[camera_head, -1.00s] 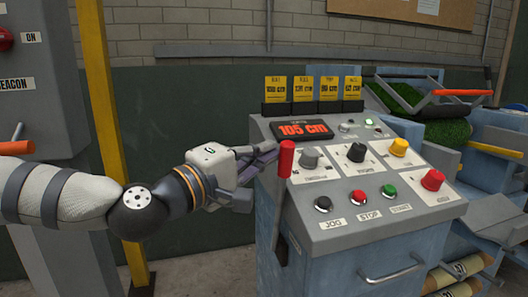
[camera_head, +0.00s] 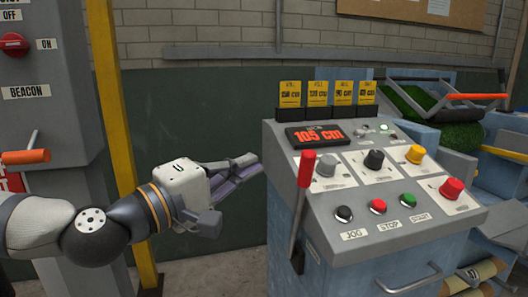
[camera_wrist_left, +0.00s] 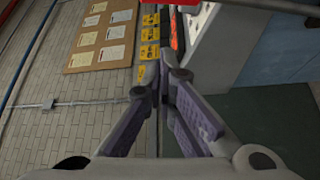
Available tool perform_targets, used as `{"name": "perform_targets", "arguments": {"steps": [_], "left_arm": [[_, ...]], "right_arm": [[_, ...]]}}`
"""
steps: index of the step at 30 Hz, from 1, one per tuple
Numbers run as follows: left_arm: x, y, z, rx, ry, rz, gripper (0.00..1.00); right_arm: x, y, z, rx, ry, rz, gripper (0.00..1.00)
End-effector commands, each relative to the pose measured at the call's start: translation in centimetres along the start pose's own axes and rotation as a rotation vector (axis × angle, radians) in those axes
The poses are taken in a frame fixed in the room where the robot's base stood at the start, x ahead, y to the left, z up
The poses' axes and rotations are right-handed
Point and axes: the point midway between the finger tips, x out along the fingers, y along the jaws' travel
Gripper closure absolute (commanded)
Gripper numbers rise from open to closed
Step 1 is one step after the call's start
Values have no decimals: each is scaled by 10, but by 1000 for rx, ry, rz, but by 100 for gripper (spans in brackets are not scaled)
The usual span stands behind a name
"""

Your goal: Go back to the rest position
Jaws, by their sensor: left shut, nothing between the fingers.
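My left gripper (camera_head: 250,167) is shut and empty in the head view, left of the control console (camera_head: 375,235). A gap lies between its fingertips and the red-handled lever (camera_head: 306,168) on the console's left side. In the left wrist view the fingers (camera_wrist_left: 160,75) converge at their tips with nothing between them. The console's display (camera_head: 315,135) reads 105 with a partly blurred unit. Black, red and green buttons and several knobs sit on its sloped panel. My right gripper is not in view.
A grey cabinet (camera_head: 45,95) with a red BEACON switch and an orange-handled lever (camera_head: 27,157) stands at the left. A yellow post (camera_head: 107,90) rises behind my left arm. Green turf (camera_head: 462,135) lies on a machine at the right.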

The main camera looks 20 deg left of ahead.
Motion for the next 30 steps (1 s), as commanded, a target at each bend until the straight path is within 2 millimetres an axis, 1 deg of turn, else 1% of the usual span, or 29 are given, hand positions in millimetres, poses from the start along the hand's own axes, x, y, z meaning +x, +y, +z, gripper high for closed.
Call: {"name": "perform_targets", "arguments": {"steps": [1, 3, 6, 20, 22, 23, 25, 26, 27, 29, 30], "left_arm": [[-8, 4, -2, 0, 4, 5, 100], [-17, 3, -2, 1, 5, 4, 100], [-23, 1, -2, 2, 4, 3, 100], [-25, -2, -1, 1, 3, -1, 100], [-24, -8, 3, 4, -8, -21, 100], [-23, -17, 9, 7, -21, -45, 100], [-23, -52, 31, 21, -77, -148, 100], [-25, -74, 44, 30, -111, -209, 100], [-32, -107, 64, 44, -162, -302, 100], [-50, -157, 94, 71, -246, -449, 100], [-67, -188, 113, 93, -302, -543, 100]], "right_arm": [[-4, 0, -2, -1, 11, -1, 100], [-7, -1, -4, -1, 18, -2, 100], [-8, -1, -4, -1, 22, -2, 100], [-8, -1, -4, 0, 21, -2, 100], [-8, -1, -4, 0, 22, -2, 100], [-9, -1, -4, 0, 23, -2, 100], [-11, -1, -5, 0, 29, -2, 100], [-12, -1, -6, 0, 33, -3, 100], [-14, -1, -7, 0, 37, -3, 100], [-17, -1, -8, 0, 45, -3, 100], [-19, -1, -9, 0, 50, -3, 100]]}}
